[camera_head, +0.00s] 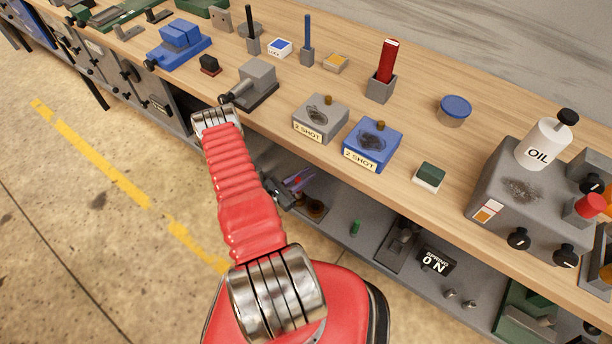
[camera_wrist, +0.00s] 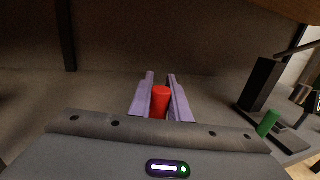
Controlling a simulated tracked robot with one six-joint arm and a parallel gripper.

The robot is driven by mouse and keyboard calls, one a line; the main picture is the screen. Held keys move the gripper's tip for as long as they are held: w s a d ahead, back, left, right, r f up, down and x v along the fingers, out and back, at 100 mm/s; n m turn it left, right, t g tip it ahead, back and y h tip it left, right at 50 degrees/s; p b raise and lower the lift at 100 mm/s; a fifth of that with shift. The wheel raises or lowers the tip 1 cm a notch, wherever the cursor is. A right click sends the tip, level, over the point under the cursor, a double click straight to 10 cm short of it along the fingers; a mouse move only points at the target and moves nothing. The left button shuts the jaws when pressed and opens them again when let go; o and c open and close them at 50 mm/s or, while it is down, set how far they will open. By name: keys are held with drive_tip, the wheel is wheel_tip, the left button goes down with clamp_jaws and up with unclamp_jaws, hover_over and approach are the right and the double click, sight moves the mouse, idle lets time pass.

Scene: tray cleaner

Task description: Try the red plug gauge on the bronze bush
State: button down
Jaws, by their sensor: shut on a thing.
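My gripper (camera_head: 297,181) reaches under the bench top, over the lower shelf. In the wrist view, its two purple fingers (camera_wrist: 160,96) are shut on the red plug gauge (camera_wrist: 160,102), a plain red cylinder seen between them. In the head view the gauge is small and mostly hidden by the fingers. A brownish, bronze-coloured round piece (camera_head: 315,209) stands on the lower shelf just below and right of my gripper; it looks like the bronze bush, partly covered. I cannot make it out in the wrist view, nor tell whether the gauge touches it.
The wooden bench top (camera_head: 300,158) overhangs my gripper. Grey and blue blocks stand near its front edge.

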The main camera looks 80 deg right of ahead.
drive_tip(key=shift+f, duration=0.3)
idle(0.4)
drive_tip(key=shift+r, duration=0.3)
idle(0.4)
drive_tip(key=shift+s, duration=0.1)
drive_tip(key=shift+d+f, duration=0.1)
drive_tip(key=shift+f, duration=0.2)
idle(1.4)
drive_tip(key=shift+r, duration=0.3)
idle(0.8)
